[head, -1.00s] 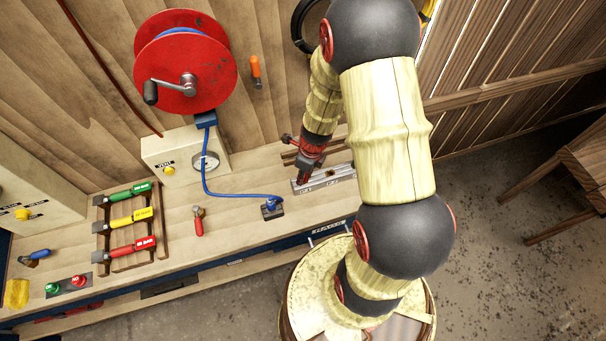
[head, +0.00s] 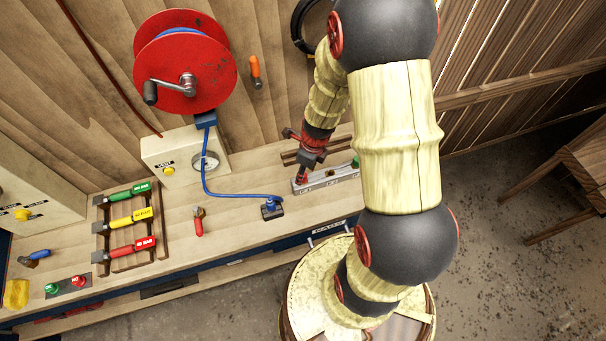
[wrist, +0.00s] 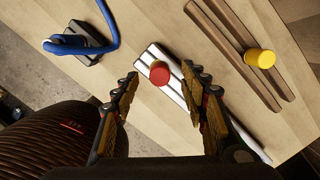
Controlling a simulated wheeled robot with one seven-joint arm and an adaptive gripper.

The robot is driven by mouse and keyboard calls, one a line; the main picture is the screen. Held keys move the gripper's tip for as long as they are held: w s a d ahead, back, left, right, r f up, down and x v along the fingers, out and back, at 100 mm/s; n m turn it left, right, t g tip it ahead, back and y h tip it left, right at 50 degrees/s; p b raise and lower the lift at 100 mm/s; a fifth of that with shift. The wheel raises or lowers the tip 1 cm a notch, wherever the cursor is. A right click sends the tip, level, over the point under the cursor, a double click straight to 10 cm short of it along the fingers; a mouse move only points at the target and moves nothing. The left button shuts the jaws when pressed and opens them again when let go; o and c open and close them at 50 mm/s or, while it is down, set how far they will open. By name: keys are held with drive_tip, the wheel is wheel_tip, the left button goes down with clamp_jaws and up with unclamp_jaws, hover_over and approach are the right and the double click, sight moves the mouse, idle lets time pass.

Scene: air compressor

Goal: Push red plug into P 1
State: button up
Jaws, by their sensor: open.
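The red plug (head: 302,177) stands at the left end of the grey port block (head: 328,182), by the label that looks like P 1. In the wrist view the red plug (wrist: 159,73) shows its round red top on the pale block (wrist: 176,92). How deep it sits cannot be told. My gripper (head: 307,163) is just above the plug in the head view. In the wrist view my gripper (wrist: 160,77) is open, with one finger on each side of the plug's top and a gap to both. Nothing is held.
A green plug (head: 355,162) is at the block's right end. A yellow plug (wrist: 260,59) is at the brown wooden rails (wrist: 228,42) behind. A blue hose (head: 235,196) runs to a dark fitting (head: 272,208) on the left.

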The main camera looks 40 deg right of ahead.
sight(308, 183)
wheel_tip(308, 183, up, 9)
drive_tip(key=s, duration=0.1)
drive_tip(key=shift+d, duration=0.3)
idle(0.4)
